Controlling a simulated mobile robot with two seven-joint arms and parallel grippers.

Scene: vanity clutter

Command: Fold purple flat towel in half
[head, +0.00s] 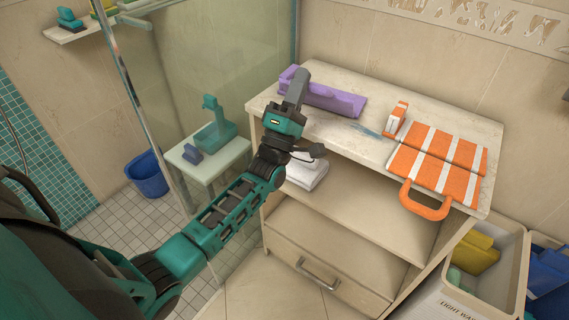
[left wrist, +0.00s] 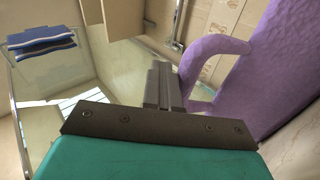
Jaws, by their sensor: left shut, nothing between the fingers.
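The purple towel (head: 338,99) lies along the back left of the counter top, its shape bent with a raised edge rather than fully flat. It fills the right side of the left wrist view (left wrist: 285,60), where a curled edge arches beside the fingers. My left gripper (head: 299,82) is shut and empty. It is at the left part of the towel and overlaps it in the head view; I cannot tell whether they touch. Its closed fingers (left wrist: 163,85) show left of the purple cloth in the left wrist view. My right gripper is not in view.
White folded towels (head: 307,172) lie on the shelf below. A glass shower screen (head: 240,60) is at the left.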

